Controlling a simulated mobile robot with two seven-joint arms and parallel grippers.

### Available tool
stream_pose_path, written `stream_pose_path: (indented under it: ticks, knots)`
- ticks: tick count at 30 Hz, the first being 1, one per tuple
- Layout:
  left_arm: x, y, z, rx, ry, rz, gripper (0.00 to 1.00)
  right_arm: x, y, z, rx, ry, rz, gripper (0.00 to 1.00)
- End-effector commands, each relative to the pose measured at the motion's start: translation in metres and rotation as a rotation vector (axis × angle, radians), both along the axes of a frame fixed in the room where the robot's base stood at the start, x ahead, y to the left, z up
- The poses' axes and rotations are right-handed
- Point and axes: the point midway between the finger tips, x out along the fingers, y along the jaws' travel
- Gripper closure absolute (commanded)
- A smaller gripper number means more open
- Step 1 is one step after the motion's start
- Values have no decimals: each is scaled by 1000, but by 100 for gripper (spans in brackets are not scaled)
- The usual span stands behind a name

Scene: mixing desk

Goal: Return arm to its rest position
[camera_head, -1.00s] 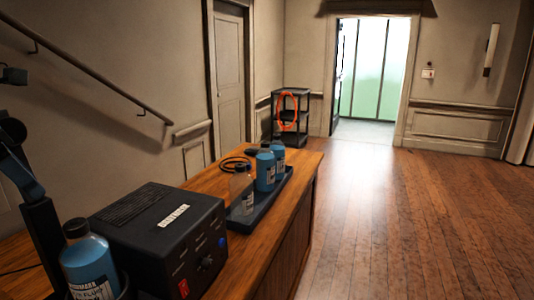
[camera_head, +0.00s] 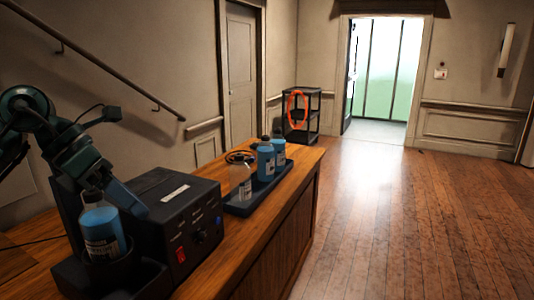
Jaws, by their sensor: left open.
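My left gripper (camera_head: 98,197) is at the lower left of the head view, pointing down with its fingers apart. One finger slants down in front of the black box; the other is partly hidden behind the bottle. A blue bottle with a white label (camera_head: 103,236) stands upright in a dark round holder (camera_head: 112,271), between or just beside the fingers. I cannot tell whether they touch it. My left arm comes in from the left edge, bent above the desk. My right gripper is not in view.
A black control box (camera_head: 165,238) with a red switch stands close to my left gripper on the wooden desk (camera_head: 247,225). Beyond it, a tray (camera_head: 243,208) holds a clear bottle (camera_head: 240,182) and two blue bottles (camera_head: 266,160). The floor to the right is clear.

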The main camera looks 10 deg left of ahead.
Motion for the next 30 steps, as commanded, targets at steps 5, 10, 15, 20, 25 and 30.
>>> stream_pose_path:
  ticks: [5,10,15,20,25,30]
  knots:
    - [-2,-94,-37,-418,132,-99,37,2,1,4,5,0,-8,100]
    - [-7,-160,-51,-926,342,-16,37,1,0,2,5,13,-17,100]
    - [5,-179,-73,-1397,605,272,37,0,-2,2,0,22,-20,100]
    - [18,-166,-133,-1740,882,723,37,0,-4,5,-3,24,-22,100]
    - [-5,-144,-244,-1928,1183,1357,37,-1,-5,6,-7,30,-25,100]
    - [-67,-138,-339,-1905,1412,1925,37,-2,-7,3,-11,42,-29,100]
